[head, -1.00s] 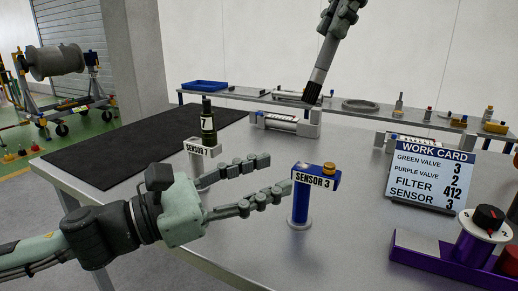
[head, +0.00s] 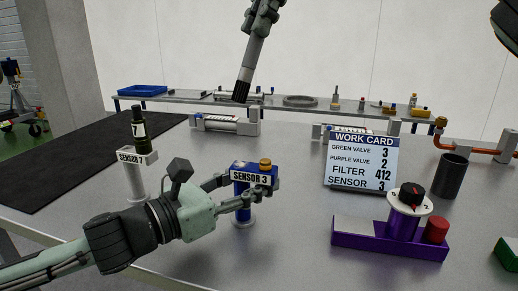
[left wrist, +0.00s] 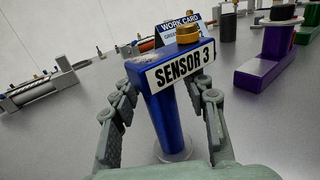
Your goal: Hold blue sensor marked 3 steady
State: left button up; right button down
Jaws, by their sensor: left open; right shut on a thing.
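The blue sensor marked 3 (head: 243,210) stands upright on the bench, with a white "SENSOR 3" label and a brass cap on its head. It also shows in the left wrist view (left wrist: 172,115). My left gripper (head: 247,192) is around its post just below the head, one finger on each side. In the left wrist view the fingers (left wrist: 166,92) are open; I cannot tell whether they touch the post. My right gripper (head: 262,14), at the top of the head view, is shut on a grey-handled brush (head: 246,78) with dark bristles, pointing down.
Sensor 7's stand (head: 135,180) with a dark bottle is at left, beside a black mat (head: 75,165). The work card (head: 362,162) reads sensor 3. A purple valve block (head: 375,238) and black cup (head: 451,176) are at right. Bench between sensor and card is clear.

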pick_arm(q)
jog(key=shift+w+d, duration=0.45)
jog(key=shift+d, duration=0.15)
jog(key=shift+c, duration=0.3)
grip_shut()
